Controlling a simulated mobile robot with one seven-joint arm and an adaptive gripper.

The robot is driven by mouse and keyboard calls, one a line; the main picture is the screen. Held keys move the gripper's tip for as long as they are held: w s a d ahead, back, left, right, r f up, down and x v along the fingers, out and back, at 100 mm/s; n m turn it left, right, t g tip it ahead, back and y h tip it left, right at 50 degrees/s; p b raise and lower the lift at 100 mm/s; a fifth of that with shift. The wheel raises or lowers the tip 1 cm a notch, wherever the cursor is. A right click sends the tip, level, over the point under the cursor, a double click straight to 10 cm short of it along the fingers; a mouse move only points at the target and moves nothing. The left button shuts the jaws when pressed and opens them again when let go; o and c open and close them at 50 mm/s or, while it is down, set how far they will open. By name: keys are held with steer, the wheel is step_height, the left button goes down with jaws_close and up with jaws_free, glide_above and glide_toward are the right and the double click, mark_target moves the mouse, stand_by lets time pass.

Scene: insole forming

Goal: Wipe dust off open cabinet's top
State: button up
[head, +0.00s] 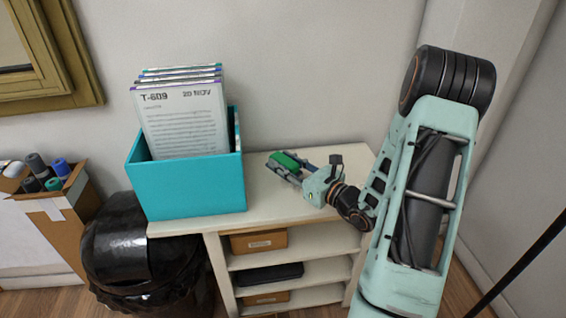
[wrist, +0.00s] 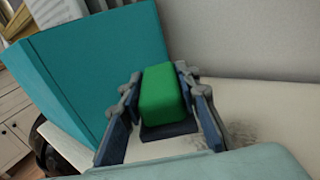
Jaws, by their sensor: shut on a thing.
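The open cabinet has a pale top (head: 262,205) and shelves below. My gripper (head: 284,164) is over the top, right of the teal box. It is shut on a green block-like wiper (head: 286,159), which also shows between the fingers in the wrist view (wrist: 164,95). A dark dust smudge (wrist: 243,135) lies on the pale top to the right of the fingers in the wrist view. I cannot tell whether the green wiper touches the top.
A teal box (head: 188,187) of upright documents stands on the left of the top, close to my gripper. A wall (head: 300,70) rises behind. A black bin (head: 130,250) and a carton of rolls (head: 75,215) stand at left. Shelves hold small boxes (head: 258,241).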

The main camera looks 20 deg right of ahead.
steer(key=shift+w+a, duration=0.15)
steer(key=shift+w, duration=0.2)
steer(key=shift+f, duration=0.15)
steer(key=shift+f+b, duration=2.35)
steer(key=shift+f, duration=0.45)
steer(key=shift+f, duration=0.35)
steer(key=shift+s+d+r, duration=0.1)
steer(key=shift+s+d, duration=0.1)
steer(key=shift+d, duration=0.65)
steer(key=shift+s+d+r, duration=0.1)
steer(key=shift+s+d, duration=0.05)
steer(key=shift+d, duration=0.7)
steer(key=shift+s+d+f, duration=0.1)
steer(key=shift+s+d, duration=0.15)
steer(key=shift+d, duration=0.9)
steer(key=shift+s+d+f, duration=0.1)
steer(key=shift+s+d, duration=0.15)
steer(key=shift+d, duration=0.95)
steer(key=shift+s+d+f, duration=0.1)
steer(key=shift+s+d, duration=0.15)
steer(key=shift+d, duration=0.9)
